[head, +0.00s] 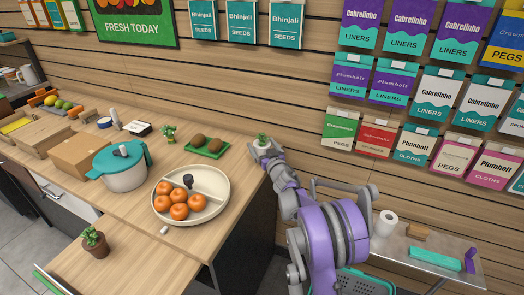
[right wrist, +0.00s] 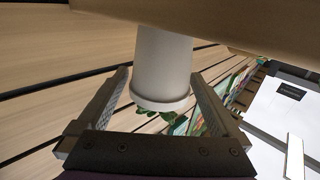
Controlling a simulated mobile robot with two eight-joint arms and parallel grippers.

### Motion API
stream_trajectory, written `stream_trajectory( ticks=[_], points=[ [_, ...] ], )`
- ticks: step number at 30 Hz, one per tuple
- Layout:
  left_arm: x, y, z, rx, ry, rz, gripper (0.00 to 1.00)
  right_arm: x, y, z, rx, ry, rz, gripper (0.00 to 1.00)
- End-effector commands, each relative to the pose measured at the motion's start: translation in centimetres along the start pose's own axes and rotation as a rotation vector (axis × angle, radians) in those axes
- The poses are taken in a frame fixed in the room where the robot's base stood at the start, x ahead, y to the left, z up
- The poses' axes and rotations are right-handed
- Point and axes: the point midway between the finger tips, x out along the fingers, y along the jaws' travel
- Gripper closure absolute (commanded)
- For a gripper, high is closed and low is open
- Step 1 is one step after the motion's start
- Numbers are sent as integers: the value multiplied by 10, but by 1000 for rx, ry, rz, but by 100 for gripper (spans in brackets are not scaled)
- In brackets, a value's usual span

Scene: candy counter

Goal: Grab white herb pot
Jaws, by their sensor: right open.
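A white herb pot (head: 262,144) with a small green plant on top stands at the counter's far right corner in the head view. My right gripper (head: 265,153) is at this pot, its arm reaching in from the lower right. In the right wrist view the white pot (right wrist: 163,65) is between the two spread fingers of the open right gripper (right wrist: 158,103), with gaps visible on both sides. The pot's leaves show below its rim there, as the picture is upside down. My left gripper is not in view.
A green tray with brown fruit (head: 207,154) lies left of the pot. A round divided plate (head: 218,183) holds oranges. A teal-lidded pot (head: 125,178), another small plant (head: 168,133) and a brown-potted plant (head: 95,242) stand farther left. The slatted wall (head: 290,85) is close behind.

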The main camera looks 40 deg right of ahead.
Motion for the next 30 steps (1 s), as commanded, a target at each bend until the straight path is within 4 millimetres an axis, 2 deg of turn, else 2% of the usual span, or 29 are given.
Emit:
stream_trajectory(
  ticks=[2,15,23,26,30],
  points=[
    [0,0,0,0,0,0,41,0,0,0,0,0,0,0],
    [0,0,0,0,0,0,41,0,0,0,1,0,0,79],
    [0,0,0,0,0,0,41,0,0,-2,1,0,0,81],
    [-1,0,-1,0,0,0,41,0,0,-13,1,0,0,81],
    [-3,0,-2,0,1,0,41,-1,0,-40,1,0,0,81]
  ],
)
